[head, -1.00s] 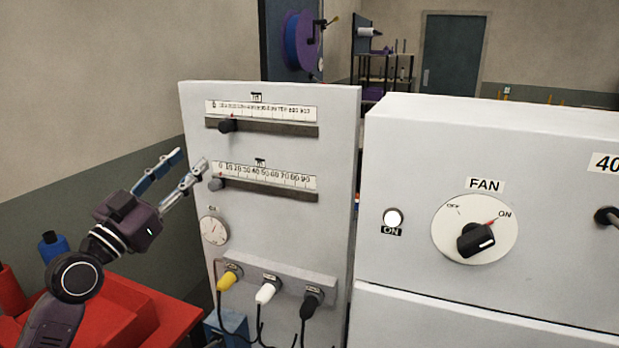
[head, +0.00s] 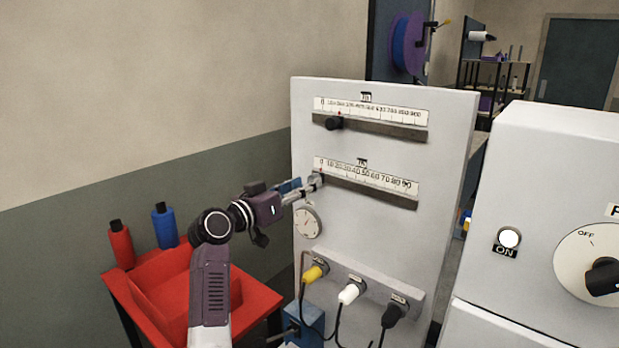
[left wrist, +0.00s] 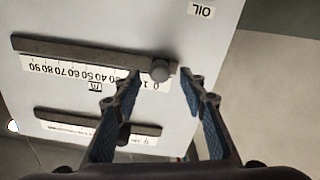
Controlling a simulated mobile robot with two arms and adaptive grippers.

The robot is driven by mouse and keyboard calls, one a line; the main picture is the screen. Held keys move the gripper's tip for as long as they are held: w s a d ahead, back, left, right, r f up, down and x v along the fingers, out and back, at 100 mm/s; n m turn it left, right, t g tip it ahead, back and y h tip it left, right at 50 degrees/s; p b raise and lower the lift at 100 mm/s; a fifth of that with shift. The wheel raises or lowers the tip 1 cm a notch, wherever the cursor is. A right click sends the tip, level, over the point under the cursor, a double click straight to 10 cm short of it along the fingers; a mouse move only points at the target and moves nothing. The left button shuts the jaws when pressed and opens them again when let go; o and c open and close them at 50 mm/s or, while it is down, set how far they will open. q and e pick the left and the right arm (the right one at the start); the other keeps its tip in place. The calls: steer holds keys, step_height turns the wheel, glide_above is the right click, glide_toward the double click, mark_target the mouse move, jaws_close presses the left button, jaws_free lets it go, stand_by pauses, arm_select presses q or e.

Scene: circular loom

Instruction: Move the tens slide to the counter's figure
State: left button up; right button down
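The tens slide is the lower slot (head: 375,192) on the white panel, with a scale (head: 370,174) from 0 to 90 above it. Its round grey knob (left wrist: 160,71) is at the zero end of the slot; in the head view the fingertips largely hide it. My left gripper (head: 313,184) is at that end. In the left wrist view its blue-padded fingers (left wrist: 162,78) are open, one on each side of the knob, with gaps visible. No counter showing a figure is in view. My right gripper is not in view.
Above is another slide with a black knob (head: 335,123) near its zero end. A red tray (head: 150,290) stands at left; a fan cabinet (head: 560,150) at right.

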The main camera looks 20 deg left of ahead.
arm_select(q)
steer(key=shift+p+x, duration=0.35)
steer(key=shift+x, duration=1.05)
jaws_close()
